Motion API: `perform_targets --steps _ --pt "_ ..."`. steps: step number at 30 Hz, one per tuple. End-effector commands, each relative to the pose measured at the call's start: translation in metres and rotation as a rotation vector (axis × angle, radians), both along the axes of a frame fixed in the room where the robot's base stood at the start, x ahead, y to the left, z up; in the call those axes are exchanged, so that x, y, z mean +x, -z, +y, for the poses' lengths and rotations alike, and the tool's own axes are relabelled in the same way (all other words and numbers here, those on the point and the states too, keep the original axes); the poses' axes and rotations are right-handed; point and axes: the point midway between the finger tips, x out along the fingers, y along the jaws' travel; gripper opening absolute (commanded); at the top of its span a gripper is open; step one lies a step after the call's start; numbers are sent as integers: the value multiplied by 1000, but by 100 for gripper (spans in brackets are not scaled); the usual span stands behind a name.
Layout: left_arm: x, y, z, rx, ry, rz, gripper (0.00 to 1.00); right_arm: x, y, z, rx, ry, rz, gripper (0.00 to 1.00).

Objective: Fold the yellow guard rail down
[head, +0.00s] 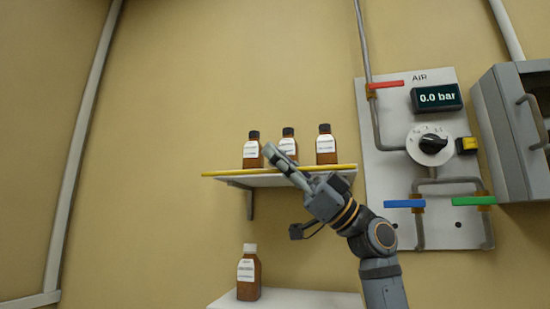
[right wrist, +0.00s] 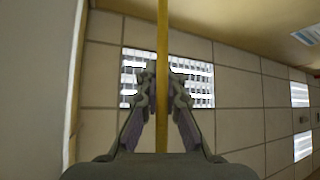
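The yellow guard rail (head: 225,174) runs along the front edge of a wall shelf (head: 262,181) in the head view. My right gripper (head: 268,151) reaches up and left across the rail, its fingers in front of the shelf. In the right wrist view the yellow rail (right wrist: 163,35) runs top to bottom through the middle. The fingers of the right gripper (right wrist: 161,72) lie on either side of it, with a gap between them; contact with the rail cannot be told. My left gripper is not in view.
Brown bottles stand on the shelf: left (head: 252,151), middle (head: 288,145) and right (head: 326,147). Another bottle (head: 249,275) stands on a lower shelf (head: 300,300). An air panel (head: 462,222) with valves and a dial, then a grey cabinet (head: 490,110), are at right. Wall at left is clear.

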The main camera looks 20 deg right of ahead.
Motion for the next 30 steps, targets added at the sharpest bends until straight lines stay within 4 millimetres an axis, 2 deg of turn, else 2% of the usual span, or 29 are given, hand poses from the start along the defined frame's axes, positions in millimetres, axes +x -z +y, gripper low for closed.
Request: perform_targets --steps 7,9,13,23,26,30 --pt "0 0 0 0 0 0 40 4 1 -2 3 7 7 0" --pt "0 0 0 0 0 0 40 4 1 -2 3 7 7 14" --pt "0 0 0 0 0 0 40 3 1 -1 3 5 6 32" --pt "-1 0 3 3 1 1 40 2 2 -3 2 3 4 32" --pt "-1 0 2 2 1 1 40 1 10 -11 1 7 6 32" --pt "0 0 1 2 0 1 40 -3 32 -36 -1 10 9 32"
